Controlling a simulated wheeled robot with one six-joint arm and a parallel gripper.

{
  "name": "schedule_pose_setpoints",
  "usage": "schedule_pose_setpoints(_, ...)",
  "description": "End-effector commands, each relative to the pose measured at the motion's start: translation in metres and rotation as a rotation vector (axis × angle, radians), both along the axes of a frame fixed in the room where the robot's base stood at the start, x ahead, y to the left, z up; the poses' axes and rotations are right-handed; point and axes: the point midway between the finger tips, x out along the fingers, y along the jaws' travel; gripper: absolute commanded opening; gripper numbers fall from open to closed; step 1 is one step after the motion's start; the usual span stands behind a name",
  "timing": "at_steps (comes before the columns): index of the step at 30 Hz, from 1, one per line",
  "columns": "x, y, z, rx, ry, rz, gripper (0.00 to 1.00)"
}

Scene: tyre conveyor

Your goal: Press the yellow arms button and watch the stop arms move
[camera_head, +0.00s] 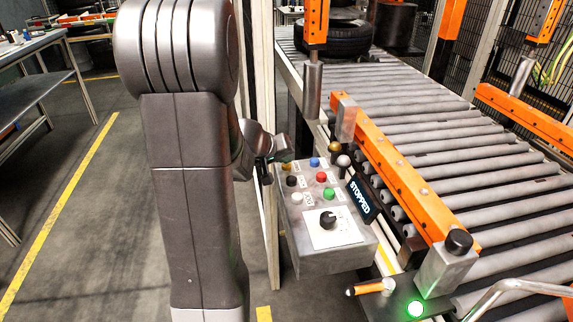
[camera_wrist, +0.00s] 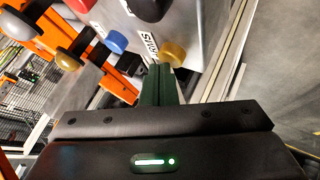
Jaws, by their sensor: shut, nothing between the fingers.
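The yellow button (camera_head: 287,166) is at the far left corner of the grey control box, partly hidden by my gripper in the head view. In the wrist view the yellow button (camera_wrist: 173,52) lies just beyond my fingertips, beside a label reading ARMS. My gripper (camera_head: 268,158) is shut and empty, its dark green fingers (camera_wrist: 159,72) pointing at the button. I cannot tell whether they touch it. Orange arms with grey cylinders hang at the conveyor, one at the back (camera_head: 315,25) and one at the right (camera_head: 541,22); I cannot tell for sure that these are the stop arms.
The control box (camera_head: 315,262) also carries blue (camera_head: 314,162), black, red, white and green buttons and a black knob (camera_head: 328,219). A display (camera_head: 361,198) reads STOPPED. A tyre (camera_head: 335,36) lies on the roller conveyor (camera_head: 450,160). An orange rail (camera_head: 400,175) runs beside the box.

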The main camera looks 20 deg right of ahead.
Motion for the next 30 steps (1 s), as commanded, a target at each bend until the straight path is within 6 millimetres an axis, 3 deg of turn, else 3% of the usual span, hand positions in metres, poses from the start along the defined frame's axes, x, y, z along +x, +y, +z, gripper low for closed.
schedule_pose_setpoints(13, 0.0, 0.0, -0.001, 0.001, 0.001, 0.0, 0.0)
schedule_pose_setpoints(24, 0.0, 0.0, 0.016, -0.001, 0.001, 0.001, 0.0)
schedule_pose_setpoints(30, 0.0, 0.0, 0.016, 0.0, 0.001, 0.0, 0.0)
